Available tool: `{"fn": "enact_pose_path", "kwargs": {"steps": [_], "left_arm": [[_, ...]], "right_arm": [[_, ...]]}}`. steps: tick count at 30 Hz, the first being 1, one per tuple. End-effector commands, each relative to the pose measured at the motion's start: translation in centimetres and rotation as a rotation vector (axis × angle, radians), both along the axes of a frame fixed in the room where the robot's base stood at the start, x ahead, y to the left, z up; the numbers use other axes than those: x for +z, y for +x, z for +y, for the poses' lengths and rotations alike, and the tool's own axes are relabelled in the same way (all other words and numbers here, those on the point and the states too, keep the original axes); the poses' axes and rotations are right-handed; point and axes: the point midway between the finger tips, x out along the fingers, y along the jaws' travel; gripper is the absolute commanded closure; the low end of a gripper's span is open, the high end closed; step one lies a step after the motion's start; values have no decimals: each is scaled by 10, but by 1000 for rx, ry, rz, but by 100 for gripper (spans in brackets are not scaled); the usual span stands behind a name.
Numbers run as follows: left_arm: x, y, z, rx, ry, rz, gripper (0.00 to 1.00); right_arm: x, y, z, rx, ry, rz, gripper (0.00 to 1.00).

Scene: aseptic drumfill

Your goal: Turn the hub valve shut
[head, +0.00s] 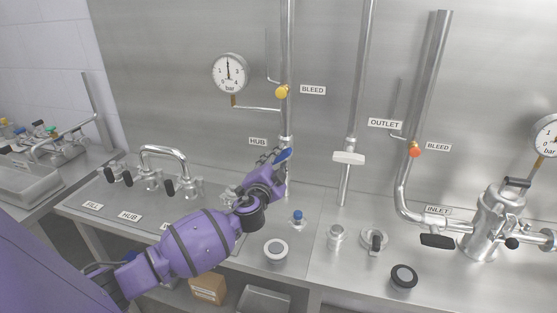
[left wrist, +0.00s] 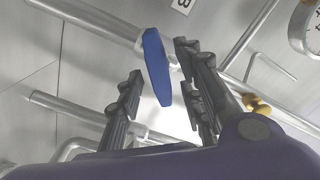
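The hub valve's blue handle (head: 283,156) sits on the vertical steel pipe beside the HUB label (head: 258,141), slanting up to the right. My left gripper (head: 270,156) is close beside it, on its left. In the left wrist view, the blue handle (left wrist: 157,66) lies ahead, roughly between the tips of my left gripper (left wrist: 160,72). The fingers are apart, and the right-hand finger is nearer the handle. I cannot tell whether it touches. The valve body is partly hidden by my gripper. My right gripper is not in view.
Above the valve are a yellow bleed valve (head: 282,92) and a pressure gauge (head: 229,73). A bent steel manifold with black handles (head: 163,152) stands left of my arm.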

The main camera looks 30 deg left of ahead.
Motion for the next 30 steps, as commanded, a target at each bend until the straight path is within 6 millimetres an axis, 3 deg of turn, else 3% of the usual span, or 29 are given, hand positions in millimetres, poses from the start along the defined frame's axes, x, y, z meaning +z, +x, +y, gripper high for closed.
{"fn": "enact_pose_path", "kwargs": {"steps": [4,12,20,30], "left_arm": [[0,10,2,-1,2,1,66],[-1,11,3,-1,2,1,66],[-1,11,3,-1,2,1,100],[0,11,3,1,28,7,100]], "right_arm": [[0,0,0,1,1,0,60],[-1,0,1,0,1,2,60],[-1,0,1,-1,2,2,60],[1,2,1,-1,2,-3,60]]}}
